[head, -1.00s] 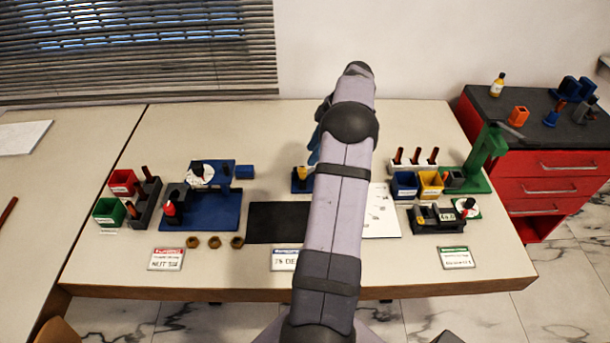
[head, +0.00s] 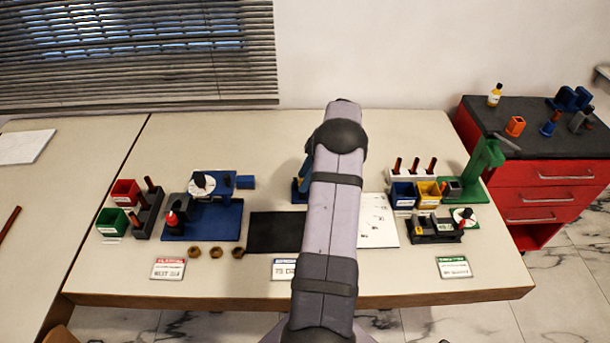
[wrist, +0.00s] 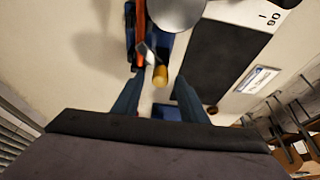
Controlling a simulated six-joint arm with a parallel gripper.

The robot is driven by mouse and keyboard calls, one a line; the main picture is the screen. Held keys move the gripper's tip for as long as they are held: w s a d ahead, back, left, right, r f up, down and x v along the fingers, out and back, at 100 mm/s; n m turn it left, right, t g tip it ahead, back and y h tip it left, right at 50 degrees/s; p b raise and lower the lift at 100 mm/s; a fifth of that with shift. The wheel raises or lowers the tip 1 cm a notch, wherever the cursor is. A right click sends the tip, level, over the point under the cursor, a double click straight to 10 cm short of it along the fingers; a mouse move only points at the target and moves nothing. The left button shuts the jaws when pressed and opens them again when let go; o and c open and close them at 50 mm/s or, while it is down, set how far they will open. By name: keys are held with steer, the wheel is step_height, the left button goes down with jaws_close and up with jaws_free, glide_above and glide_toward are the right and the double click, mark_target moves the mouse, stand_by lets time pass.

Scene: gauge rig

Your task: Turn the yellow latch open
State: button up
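The yellow latch (wrist: 160,76) shows in the wrist view as a small rounded yellow piece beside a blue fixture (wrist: 152,45). My gripper (wrist: 158,84) has two blue fingers, spread apart, one on each side of the latch in the picture. Bare gaps show between each finger and the latch, and I cannot tell how far the fingertips are from it in depth. In the head view my arm hides most of the gripper and the latch; only a blue part (head: 301,185) shows left of the arm.
An orange-red bar (wrist: 139,35) and a grey round part (wrist: 178,10) are close to the latch. A black mat (head: 278,232) lies left of the arm, and a white sheet (head: 378,222) lies right. A blue rig (head: 215,222) stands further left.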

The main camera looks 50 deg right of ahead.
steer(key=shift+c, duration=0.3)
jaws_close()
steer(key=shift+f+m+b, duration=0.1)
steer(key=shift+m+b, duration=0.2)
steer(key=shift+b, duration=0.1)
steer(key=m+t+h+b, duration=0.1)
steer(key=m+b, duration=0.2)
steer(key=shift+s+a+f+b, duration=0.1)
steer(key=shift+a+f+b, duration=0.05)
steer(key=shift+b, duration=0.15)
steer(key=m+h+b, duration=0.1)
steer(key=m, duration=0.1)
steer(key=m+h+b, duration=0.1)
steer(key=m+b, duration=0.1)
steer(key=m, duration=0.1)
steer(key=shift+a+r, duration=0.15)
steer(key=shift+r, duration=0.05)
steer(key=shift+m, duration=0.3)
steer(key=shift+o, duration=0.3)
jaws_free()
